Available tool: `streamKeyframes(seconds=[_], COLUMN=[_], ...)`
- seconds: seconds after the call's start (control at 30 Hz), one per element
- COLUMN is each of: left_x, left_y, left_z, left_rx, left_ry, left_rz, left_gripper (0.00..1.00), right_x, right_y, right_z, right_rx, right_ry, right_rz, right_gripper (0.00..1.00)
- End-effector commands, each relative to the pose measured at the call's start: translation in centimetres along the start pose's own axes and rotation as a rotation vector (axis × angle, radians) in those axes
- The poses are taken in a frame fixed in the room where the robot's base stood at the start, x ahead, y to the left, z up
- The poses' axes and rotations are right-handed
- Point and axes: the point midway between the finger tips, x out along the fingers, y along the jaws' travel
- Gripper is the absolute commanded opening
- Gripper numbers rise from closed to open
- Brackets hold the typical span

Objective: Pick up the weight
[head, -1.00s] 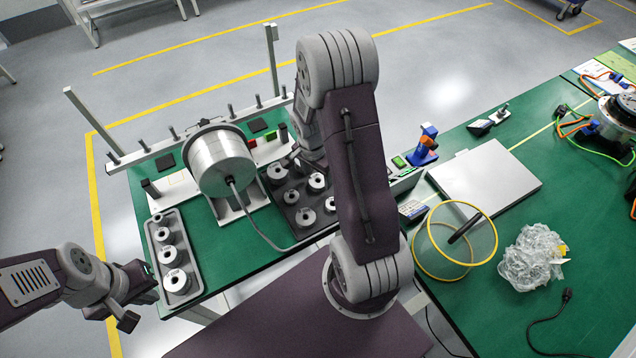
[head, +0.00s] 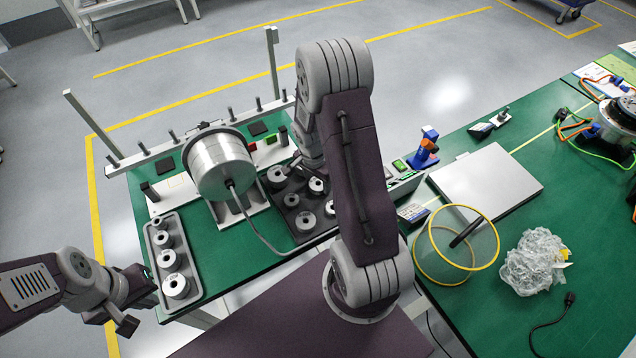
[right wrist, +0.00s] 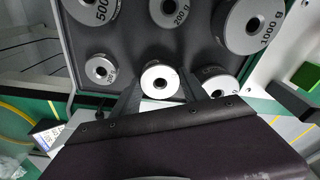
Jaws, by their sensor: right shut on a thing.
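A small silver ring-shaped weight (right wrist: 160,81) sits between the two fingers of my right gripper (right wrist: 160,92) in the right wrist view. The gripper is shut on it, over the dark tray (right wrist: 130,50). I cannot tell whether the weight still touches the tray. In the head view my right arm hides the gripper's fingertips and part of the dark tray (head: 283,222). Other silver weights stand in that tray, such as one marked 1000 g (right wrist: 255,22) and a small one (right wrist: 101,70). My left gripper (head: 138,305) is at the left, beside the grey tray; its fingers are unclear.
A grey tray (head: 193,283) with several weights lies at the left of the green table. A yellow-rimmed cylinder (head: 456,245), a silver case (head: 486,182) and crumpled plastic (head: 534,262) are on the right table.

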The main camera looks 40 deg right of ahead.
Motion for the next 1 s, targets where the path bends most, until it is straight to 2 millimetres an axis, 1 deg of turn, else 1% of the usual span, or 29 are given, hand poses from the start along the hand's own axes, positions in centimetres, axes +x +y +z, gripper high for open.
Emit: streamKeyframes(seconds=[0.17,0.27,0.3,0.37,0.6,0.7,0.83,1.0], left_x=[-0.6,-0.9,-0.8,-0.8,-1.4,-1.7,-1.9,-1.9], left_y=[0.0,0.0,0.0,0.0,0.0,0.0,0.0,0.0], left_z=[-0.1,-0.1,-0.1,-0.1,-0.1,-0.2,-0.2,-0.2], left_rx=[0.0,0.0,0.0,0.0,0.0,0.0,0.0,0.0], left_ry=[0.0,0.0,0.0,0.0,0.0,0.0,0.0,0.0], left_rz=[0.0,0.0,0.0,0.0,0.0,0.0,0.0,0.0], left_gripper=[0.0,0.0,0.0,0.0,0.0,0.0,0.0,0.0], right_x=[-2.3,-4.2,-4.4,-5.1,-8.4,-9.4,-10.2,-10.5], right_y=[-0.1,-0.1,0.8,2.1,7.6,9.4,10.9,11.5], right_z=[-0.3,-0.6,-0.8,-1.0,-2.4,-2.8,-3.1,-3.2], right_rx=[0.001,0.001,0.004,0.006,0.009,0.005,0.004,0.001], right_ry=[0.003,0.003,0.001,0.001,0.003,0.003,0.001,0.001], right_rz=[-0.005,-0.006,-0.002,-0.002,-0.003,-0.002,-0.001,-0.001], right_gripper=[0.0,0.0,0.0,0.0,0.0,0.0,0.0,0.0])
